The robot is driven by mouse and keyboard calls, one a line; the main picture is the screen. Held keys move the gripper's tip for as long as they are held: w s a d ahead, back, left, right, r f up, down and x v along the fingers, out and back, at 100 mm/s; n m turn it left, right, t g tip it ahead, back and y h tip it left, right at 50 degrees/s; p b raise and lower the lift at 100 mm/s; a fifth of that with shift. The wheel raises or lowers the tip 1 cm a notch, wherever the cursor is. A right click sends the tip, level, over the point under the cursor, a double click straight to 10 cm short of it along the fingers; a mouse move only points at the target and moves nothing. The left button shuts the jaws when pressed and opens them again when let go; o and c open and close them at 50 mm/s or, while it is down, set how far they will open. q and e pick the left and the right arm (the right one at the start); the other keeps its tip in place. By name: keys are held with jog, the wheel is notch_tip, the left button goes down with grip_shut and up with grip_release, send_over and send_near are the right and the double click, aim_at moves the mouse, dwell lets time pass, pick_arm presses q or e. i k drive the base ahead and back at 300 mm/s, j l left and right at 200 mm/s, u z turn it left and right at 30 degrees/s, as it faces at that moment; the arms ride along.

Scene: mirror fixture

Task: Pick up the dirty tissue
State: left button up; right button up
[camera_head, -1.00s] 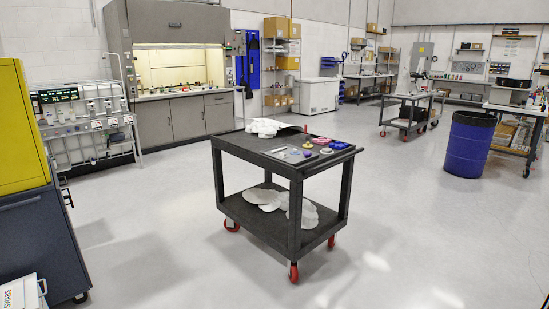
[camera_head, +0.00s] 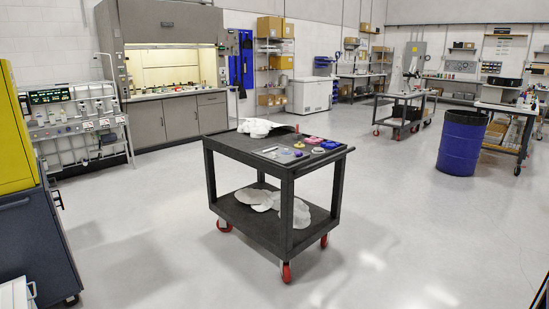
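A crumpled white tissue-like heap (camera_head: 262,127) lies on the back left part of the top of a dark cart (camera_head: 235,146). More crumpled white pieces (camera_head: 258,198) lie on the cart's lower shelf, partly behind a cart leg. I cannot tell from here which of them is the dirty tissue. The cart stands a short way ahead, near the middle of the view. Neither of my grippers is in view.
Small coloured items, among them a pink one (camera_head: 314,140) and a blue one (camera_head: 331,145), lie on the cart top's right part. A blue barrel (camera_head: 463,145) stands at right. A yellow and dark cabinet (camera_head: 28,230) is at left. The floor around the cart is clear.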

aim_at(273, 156)
jog(key=i+j+z, duration=0.1)
jog(key=i, duration=0.35)
jog(key=i+j+z, duration=0.1)
jog(key=i, duration=0.35)
jog(key=i+j+z, duration=0.1)
jog(key=i, duration=0.3)
jog(key=j, duration=0.1)
